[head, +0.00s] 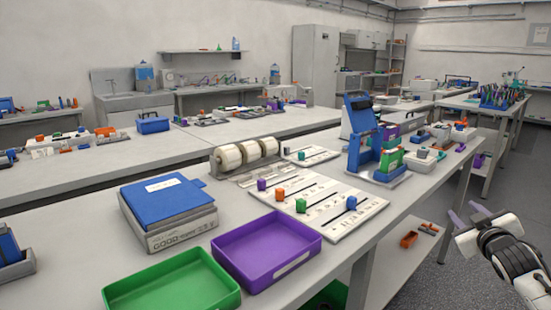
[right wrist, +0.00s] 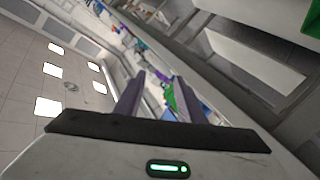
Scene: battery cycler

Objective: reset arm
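My right gripper (head: 467,217) is at the right side of the head view, off the table's right edge and above the floor. Its two purple-grey fingers also show in the right wrist view (right wrist: 158,98). They stand apart with nothing between them, so it is open and empty. My left gripper is not in the head view.
The near table carries a green tray (head: 128,298), a purple tray (head: 308,239), a blue-lidded box (head: 165,196), a white slider panel (head: 358,217), label rolls (head: 229,158) and a blue-green device (head: 360,130).

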